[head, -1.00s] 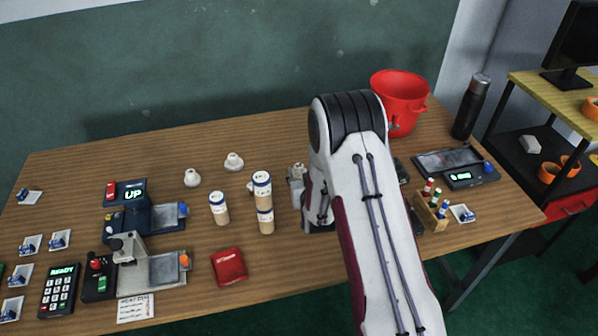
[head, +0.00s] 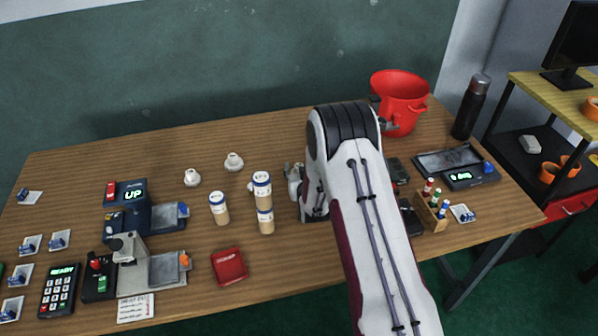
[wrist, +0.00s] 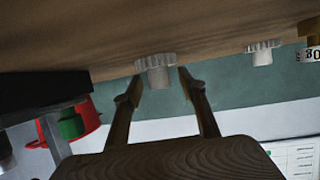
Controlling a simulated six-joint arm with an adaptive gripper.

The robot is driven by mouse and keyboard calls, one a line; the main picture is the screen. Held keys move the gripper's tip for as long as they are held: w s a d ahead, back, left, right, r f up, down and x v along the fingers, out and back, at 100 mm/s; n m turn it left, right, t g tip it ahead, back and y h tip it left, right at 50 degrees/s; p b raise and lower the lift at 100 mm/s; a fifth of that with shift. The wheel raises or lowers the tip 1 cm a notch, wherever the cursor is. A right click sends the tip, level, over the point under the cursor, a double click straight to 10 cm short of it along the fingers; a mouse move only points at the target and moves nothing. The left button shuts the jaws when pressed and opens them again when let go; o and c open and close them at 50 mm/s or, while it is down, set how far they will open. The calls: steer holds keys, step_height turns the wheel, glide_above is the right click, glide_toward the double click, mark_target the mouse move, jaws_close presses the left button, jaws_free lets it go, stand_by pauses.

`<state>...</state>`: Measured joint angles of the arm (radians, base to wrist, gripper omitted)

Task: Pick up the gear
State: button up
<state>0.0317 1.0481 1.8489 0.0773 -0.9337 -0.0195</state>
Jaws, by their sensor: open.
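A whitish gear (wrist: 156,66) with a toothed rim and a narrower hub is on the table in the wrist view, in line with the gap between my gripper's fingertips (wrist: 160,78). My gripper is open with a dark finger to either side of that gap; I cannot tell whether the gear is between the fingertips or just beyond. A second similar gear (wrist: 262,53) lies to the right in the wrist view. In the head view, white gears (head: 192,177) and (head: 234,161) stand on the table; my arm hides most of the gripper there.
Film canisters (head: 218,208) and a two-high canister stack (head: 263,205) stand left of my arm. A red pouch (head: 229,266) lies in front. A red bucket (head: 399,100) stands behind right, and a bottle rack (head: 432,209) to the right.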

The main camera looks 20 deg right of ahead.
steer(key=shift+w, duration=0.15)
stand_by(0.4)
jaws_close()
steer(key=shift+r, duration=0.1)
steer(key=shift+r, duration=4.85)
